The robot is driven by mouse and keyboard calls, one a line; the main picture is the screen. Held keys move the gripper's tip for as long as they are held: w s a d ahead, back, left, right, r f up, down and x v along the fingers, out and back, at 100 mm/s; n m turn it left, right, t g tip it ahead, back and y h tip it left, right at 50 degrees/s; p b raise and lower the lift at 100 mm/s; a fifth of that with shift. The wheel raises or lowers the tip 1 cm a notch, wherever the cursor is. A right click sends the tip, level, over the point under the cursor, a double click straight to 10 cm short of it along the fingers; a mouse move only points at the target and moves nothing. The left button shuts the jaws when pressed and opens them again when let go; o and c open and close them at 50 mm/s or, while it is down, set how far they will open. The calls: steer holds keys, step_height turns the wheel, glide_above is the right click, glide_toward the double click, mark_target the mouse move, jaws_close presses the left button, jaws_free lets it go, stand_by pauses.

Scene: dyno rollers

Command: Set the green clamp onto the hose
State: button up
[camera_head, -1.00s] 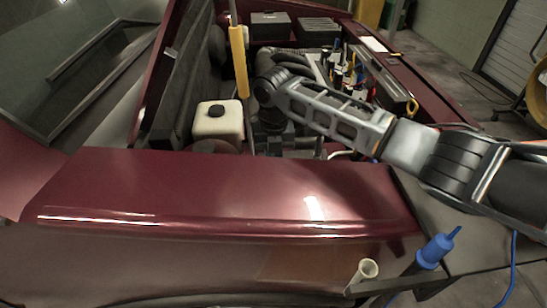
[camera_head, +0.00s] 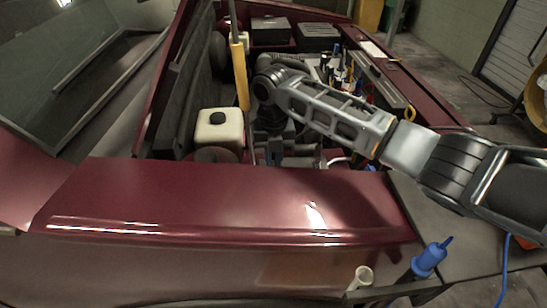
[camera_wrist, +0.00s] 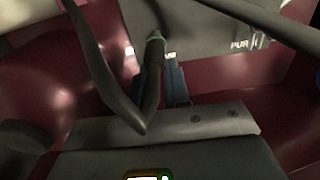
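A dark hose (camera_wrist: 150,75) runs down the middle of the wrist view and bends into a V, its other side rising to the upper left. A blue-grey upright part (camera_wrist: 176,83) stands just right of the hose. My gripper (camera_head: 271,122) hangs down into the engine bay in the head view, dark and partly hidden by my arm.
A white reservoir (camera_head: 219,133) with a black cap stands left of my gripper. A yellow cylinder (camera_head: 240,76) on a rod rises behind it. The red fender (camera_head: 220,200) borders the bay in front; a blue funnel (camera_head: 430,259) is at lower right.

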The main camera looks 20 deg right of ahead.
mark_target(274, 164)
steer(key=o, duration=0.4)
steer(key=shift+o, duration=0.2)
step_height(274, 164, up, 8)
stand_by(0.4)
